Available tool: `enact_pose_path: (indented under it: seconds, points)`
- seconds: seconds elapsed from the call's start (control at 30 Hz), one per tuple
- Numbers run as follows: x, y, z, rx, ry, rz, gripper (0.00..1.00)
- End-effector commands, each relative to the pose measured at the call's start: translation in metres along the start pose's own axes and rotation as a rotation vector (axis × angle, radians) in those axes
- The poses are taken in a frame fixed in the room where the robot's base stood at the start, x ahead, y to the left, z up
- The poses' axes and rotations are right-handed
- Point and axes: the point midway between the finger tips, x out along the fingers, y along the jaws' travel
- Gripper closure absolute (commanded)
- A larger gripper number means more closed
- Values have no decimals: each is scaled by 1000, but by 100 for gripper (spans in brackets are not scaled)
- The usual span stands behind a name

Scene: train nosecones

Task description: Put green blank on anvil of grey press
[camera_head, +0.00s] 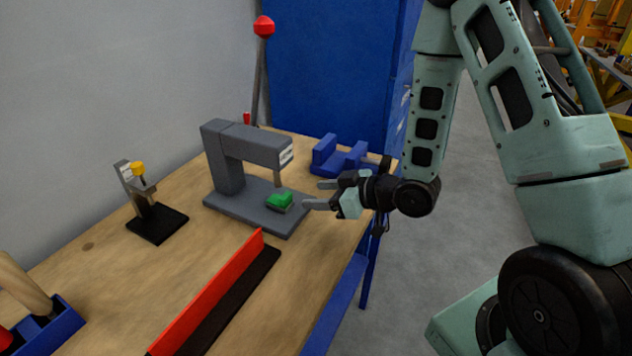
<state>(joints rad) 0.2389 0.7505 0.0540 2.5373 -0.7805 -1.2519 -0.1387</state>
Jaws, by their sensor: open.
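The green blank (280,200) rests on the anvil of the grey press (228,162), below the press's ram. The grey press stands on the wooden table, its long lever with a red ball rising behind it. My gripper (312,194) is open and empty, just to the right of the green blank and apart from it. Its two fingers point left toward the press. The anvil under the blank is mostly hidden by the blank.
A blue vise-like block (338,158) sits behind my gripper near the table's right edge. A red upright strip on a black base (212,300) lies in front of the press. A small black stand with a yellow top (155,222) is at left. A blue holder (48,325) is at lower left.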

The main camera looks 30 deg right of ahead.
Motion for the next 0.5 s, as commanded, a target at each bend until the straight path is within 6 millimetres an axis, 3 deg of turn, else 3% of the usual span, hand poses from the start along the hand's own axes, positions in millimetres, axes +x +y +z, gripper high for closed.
enact_pose_path:
  seconds: [0.3,0.5]
  points:
    - [-11,-1,-1,1,-1,4,46]
    - [-2,-11,-9,-34,-86,-5,46]
